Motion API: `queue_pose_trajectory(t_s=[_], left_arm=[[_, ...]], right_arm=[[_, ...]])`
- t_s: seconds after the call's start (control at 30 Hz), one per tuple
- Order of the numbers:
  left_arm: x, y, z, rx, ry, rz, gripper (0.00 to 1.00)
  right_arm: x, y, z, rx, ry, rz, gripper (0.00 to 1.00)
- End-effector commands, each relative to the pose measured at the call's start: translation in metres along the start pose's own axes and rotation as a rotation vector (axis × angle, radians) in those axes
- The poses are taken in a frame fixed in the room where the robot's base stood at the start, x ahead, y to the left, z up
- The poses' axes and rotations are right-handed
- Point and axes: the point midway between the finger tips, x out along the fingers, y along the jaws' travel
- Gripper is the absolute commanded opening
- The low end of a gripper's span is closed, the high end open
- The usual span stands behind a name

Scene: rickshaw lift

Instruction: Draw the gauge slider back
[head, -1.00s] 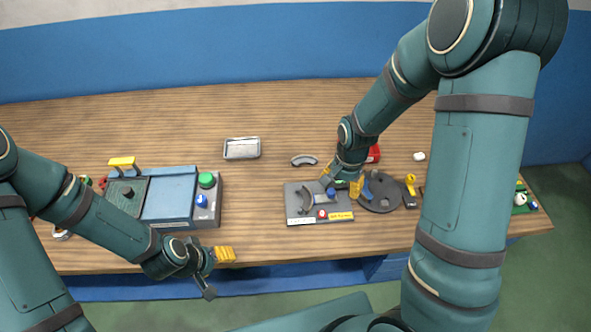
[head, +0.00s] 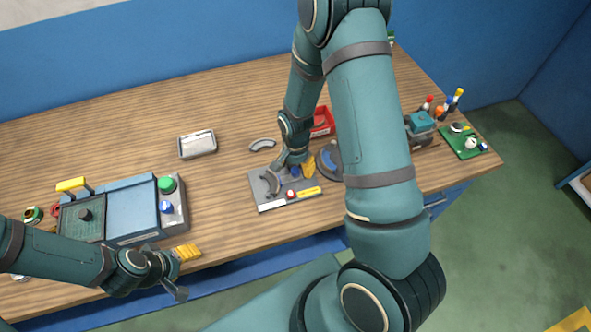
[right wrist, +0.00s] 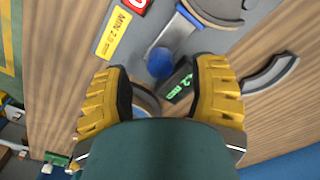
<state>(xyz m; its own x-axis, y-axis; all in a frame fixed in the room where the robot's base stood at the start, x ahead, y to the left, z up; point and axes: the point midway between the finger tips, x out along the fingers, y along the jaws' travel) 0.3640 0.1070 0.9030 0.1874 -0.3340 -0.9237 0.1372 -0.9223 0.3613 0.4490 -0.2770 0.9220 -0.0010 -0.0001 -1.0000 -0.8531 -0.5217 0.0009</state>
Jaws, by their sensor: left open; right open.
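The grey gauge board (head: 262,192) lies on the bench, with a curved grey part, a red button and a yellow label along its front. A blue knob (right wrist: 160,62) on it, probably the slider's, shows in the right wrist view beside a small green-lit display (right wrist: 180,84). My right gripper (head: 297,169) is over the board's right part. In the right wrist view its yellow fingers (right wrist: 163,72) are spread, with the blue knob between and just beyond the tips, and I see no contact. My left gripper (head: 187,252) is open and empty near the bench's front edge.
A loose grey arc (head: 262,145) lies behind the board. A dark round disc (head: 328,160) stands close on its right, and a red bin (head: 322,122) behind. A blue box with buttons (head: 133,210) stands left. The bench between box and board is clear.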

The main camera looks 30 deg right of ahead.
Motion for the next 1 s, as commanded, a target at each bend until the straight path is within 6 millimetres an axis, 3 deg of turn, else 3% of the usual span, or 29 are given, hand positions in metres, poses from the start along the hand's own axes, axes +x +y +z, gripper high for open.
queue_pose_trajectory(t_s=[0.2, 0.57, 0.7, 0.73, 1.0], left_arm=[[0.001, 0.000, 0.000, 0.000, 0.000, 0.000, 0.58], [0.001, 0.000, 0.000, 0.000, 0.000, 0.000, 0.58], [0.001, 0.000, 0.000, 0.000, 0.000, 0.000, 0.58], [0.001, 0.000, 0.000, 0.000, 0.000, 0.000, 0.58], [0.002, -0.001, 0.000, 0.000, 0.000, 0.000, 0.58]], right_arm=[[0.020, 0.000, 0.000, -0.001, 0.000, 0.000, 0.59], [0.023, 0.000, 0.000, -0.001, 0.001, -0.001, 0.57], [0.023, 0.000, 0.000, -0.001, 0.001, -0.001, 0.08], [0.023, 0.000, 0.000, -0.001, 0.001, -0.001, 0.00], [0.023, 0.002, -0.004, 0.002, 0.002, -0.002, 0.00]])
